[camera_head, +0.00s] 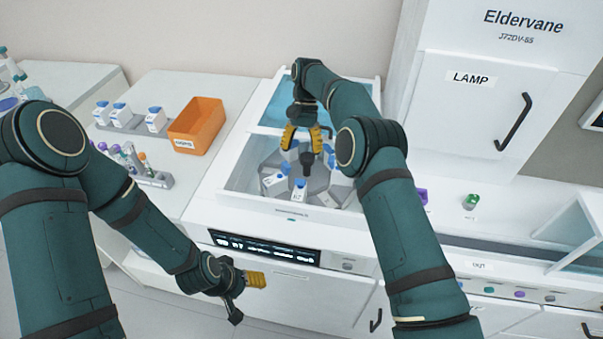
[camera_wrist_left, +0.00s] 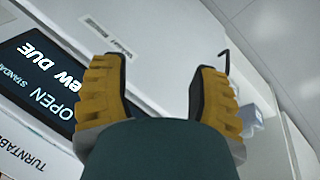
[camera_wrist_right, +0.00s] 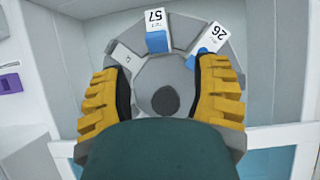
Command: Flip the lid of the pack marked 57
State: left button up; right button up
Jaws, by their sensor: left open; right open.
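The pack marked 57 (camera_wrist_right: 156,20) is white with a blue lid (camera_wrist_right: 157,42) and stands on the grey turntable (camera_wrist_right: 183,75). In the right wrist view it is at the top, beyond my fingertips. In the head view it appears to be the white pack (camera_head: 299,193) at the turntable's front. Its lid looks closed. My right gripper (camera_head: 306,138) is open and empty above the turntable; its fingers (camera_wrist_right: 165,95) straddle the dark hub and do not touch the pack. My left gripper (camera_head: 255,279) is open and empty, low before the machine's front; it also shows in the left wrist view (camera_wrist_left: 158,75).
A pack marked 26 (camera_wrist_right: 215,38) stands beside pack 57, and other blue-lidded packs share the turntable. White walls (camera_head: 232,185) enclose the turntable. An orange bin (camera_head: 197,125), several packs and a tube rack (camera_head: 153,180) stand on the left counter.

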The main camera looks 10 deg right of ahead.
aim_at(300, 182)
jog(key=s+r+t+h+b, duration=0.2)
jog(key=s+r+t+b, duration=0.3)
jog(key=r+t+b, duration=0.15)
pick_arm(q)
notch_tip(300, 182, down, 11)
jog(key=s+b, duration=0.1)
jog(key=b, duration=0.2)
jog(key=shift+d, duration=0.15)
pick_arm(e)
jog(key=shift+g, duration=0.35)
jog(key=f, duration=0.9)
jog(key=a+f, duration=0.1)
jog(key=f, duration=0.4)
jog(key=shift+f, duration=0.35)
pick_arm(q)
jog(key=shift+s, duration=0.1)
pick_arm(e)
grip_shut()
pick_arm(q)
jog(key=shift+r, duration=0.1)
